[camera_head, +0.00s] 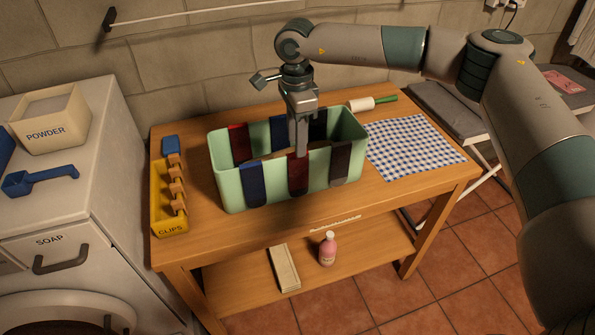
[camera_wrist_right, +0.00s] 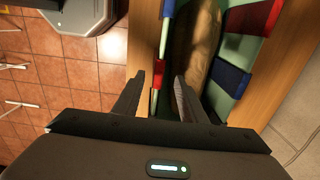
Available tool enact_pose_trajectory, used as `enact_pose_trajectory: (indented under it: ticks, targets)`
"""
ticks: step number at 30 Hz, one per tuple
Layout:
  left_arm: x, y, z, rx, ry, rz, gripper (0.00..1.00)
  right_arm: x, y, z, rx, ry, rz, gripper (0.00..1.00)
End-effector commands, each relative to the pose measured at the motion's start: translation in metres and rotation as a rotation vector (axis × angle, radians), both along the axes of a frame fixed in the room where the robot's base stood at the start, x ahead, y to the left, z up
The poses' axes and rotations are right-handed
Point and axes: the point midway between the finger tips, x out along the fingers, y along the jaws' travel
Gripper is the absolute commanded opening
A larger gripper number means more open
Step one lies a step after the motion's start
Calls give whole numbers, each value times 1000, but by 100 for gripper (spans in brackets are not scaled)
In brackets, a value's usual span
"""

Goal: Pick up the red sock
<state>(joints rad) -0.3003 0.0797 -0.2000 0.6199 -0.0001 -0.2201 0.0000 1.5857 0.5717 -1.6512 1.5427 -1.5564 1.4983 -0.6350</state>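A dark red sock (camera_head: 298,174) hangs over the near rim of a pale green bin (camera_head: 222,186), between a blue sock (camera_head: 253,184) and a grey-brown one (camera_head: 341,163). Another red sock (camera_head: 239,143) hangs over the far rim at the left. My right gripper (camera_head: 300,152) points down over the bin, fingertips at the top of the near red sock. In the right wrist view its fingers (camera_wrist_right: 158,80) are apart, with a red strip of that sock (camera_wrist_right: 155,101) showing between them. I cannot tell whether they touch it. My left gripper is not in view.
The bin stands on a wooden table (camera_head: 215,238). A yellow clips box (camera_head: 170,225) is left of it, and a blue checked cloth (camera_head: 412,146) and green-handled roller (camera_head: 362,103) are right. The washing machine (camera_head: 85,205) stands left, the stone wall behind.

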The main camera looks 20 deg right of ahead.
Motion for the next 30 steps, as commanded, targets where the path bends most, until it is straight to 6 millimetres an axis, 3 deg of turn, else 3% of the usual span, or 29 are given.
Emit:
enact_pose_trajectory:
  ticks: [5, 15, 21, 30]
  targets:
    - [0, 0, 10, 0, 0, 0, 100, 0, -1, -5, -1, 1, 0, 38]
    - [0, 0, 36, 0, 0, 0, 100, -2, -1, -40, -1, 3, 0, 38]
    - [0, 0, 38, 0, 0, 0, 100, -1, -1, -52, 0, 0, 0, 38]
    - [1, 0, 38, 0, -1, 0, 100, -1, -1, -52, 0, 0, 0, 38]
